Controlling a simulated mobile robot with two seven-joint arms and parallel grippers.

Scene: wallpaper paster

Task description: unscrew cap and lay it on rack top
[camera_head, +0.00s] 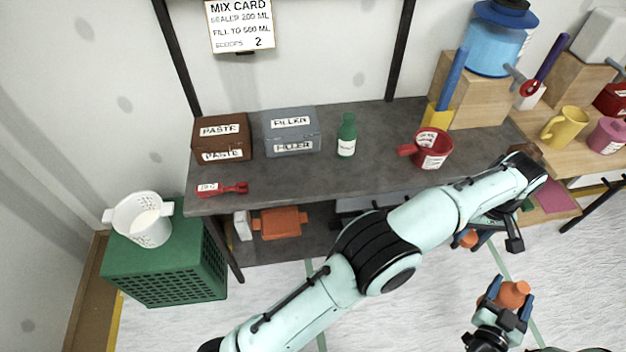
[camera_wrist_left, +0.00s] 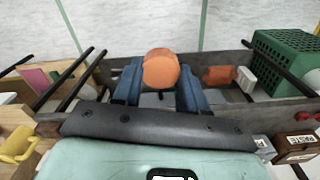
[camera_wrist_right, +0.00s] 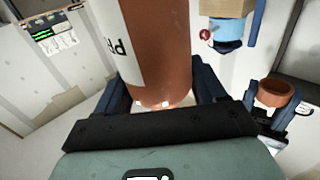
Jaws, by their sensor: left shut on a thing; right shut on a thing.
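My left gripper (camera_head: 474,240) is shut on an orange cap (camera_wrist_left: 161,69), just in front of the right end of the grey rack. The cap is mostly hidden under my arm in the head view; in the right wrist view its hollow side (camera_wrist_right: 275,92) shows. My right gripper (camera_head: 505,302) is shut on an orange-brown bottle (camera_wrist_right: 160,45) with a white label, lower right in the head view. Cap and bottle are apart. The grey rack top (camera_head: 290,178) spans the middle of the head view.
A green crate (camera_head: 165,265) with a white pot (camera_head: 142,219) stands left.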

